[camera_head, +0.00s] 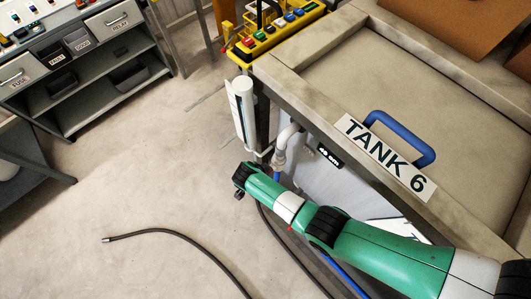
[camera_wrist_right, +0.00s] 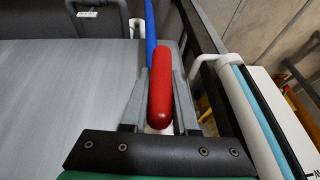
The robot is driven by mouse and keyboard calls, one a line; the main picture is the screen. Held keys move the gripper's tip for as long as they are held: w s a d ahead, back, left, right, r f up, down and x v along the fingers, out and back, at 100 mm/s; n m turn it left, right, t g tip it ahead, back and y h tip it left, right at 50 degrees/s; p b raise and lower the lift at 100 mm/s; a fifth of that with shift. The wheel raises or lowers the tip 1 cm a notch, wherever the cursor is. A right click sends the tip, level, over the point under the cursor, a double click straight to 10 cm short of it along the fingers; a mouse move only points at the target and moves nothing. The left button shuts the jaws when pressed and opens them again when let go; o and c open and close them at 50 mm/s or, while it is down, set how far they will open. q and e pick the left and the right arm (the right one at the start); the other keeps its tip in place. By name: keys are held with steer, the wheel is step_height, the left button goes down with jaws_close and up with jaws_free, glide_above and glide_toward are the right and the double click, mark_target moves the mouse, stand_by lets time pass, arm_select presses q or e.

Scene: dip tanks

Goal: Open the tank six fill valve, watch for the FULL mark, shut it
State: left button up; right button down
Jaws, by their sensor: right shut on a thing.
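In the right wrist view a red valve handle (camera_wrist_right: 160,88) lies lengthwise between the grey fingers of my right gripper (camera_wrist_right: 159,75), which is shut on it. In the head view my green right arm reaches in from the lower right, and its wrist end is beside the tank 6 front below the rim; the handle and fingertips are hidden there. The "TANK 6" label (camera_head: 385,158) is on the tank's rim. A white upright gauge tube (camera_head: 243,108) stands at the tank's corner. It also shows in the wrist view (camera_wrist_right: 262,115) with a light blue strip. No FULL mark is readable. My left gripper is out of view.
A blue handle (camera_head: 405,140) stands on the tank top. A yellow rack with coloured buttons (camera_head: 275,32) sits at the tank's far corner. A dark hose (camera_head: 185,235) lies on the floor. A grey shelf unit (camera_head: 105,90) stands at upper left. The floor between is mostly clear.

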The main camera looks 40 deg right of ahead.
steer(key=t+p, duration=0.2)
steer(key=p, duration=0.1)
steer(key=shift+s+r, duration=0.1)
steer(key=shift+r, duration=0.2)
steer(key=shift+f+m+t+p, duration=0.15)
steer(key=shift+m+t+p, duration=0.25)
steer(key=shift+t+p, duration=0.45)
steer(key=shift+f+t, duration=0.15)
steer(key=shift+t, duration=0.8)
steer(key=shift+a+f+m+t+b, duration=0.15)
steer(key=shift+m+t+b, duration=0.25)
steer(key=shift+t+b, duration=0.4)
steer(key=m+t+b, duration=0.1)
steer(key=t+b, duration=0.3)
steer(key=b, duration=0.3)
steer(key=m+t+h+b, duration=0.1)
steer(key=t+b, duration=0.2)
steer(key=b, duration=0.5)
steer(key=shift+f+t+h, duration=0.1)
steer(key=shift+t+h, duration=0.2)
steer(key=shift+t, duration=0.1)
steer(key=shift+r+m+t+b, duration=0.3)
steer(key=shift+m+t+b, duration=0.1)
steer(key=shift+b, duration=0.3)
steer(key=shift+w, duration=0.2)
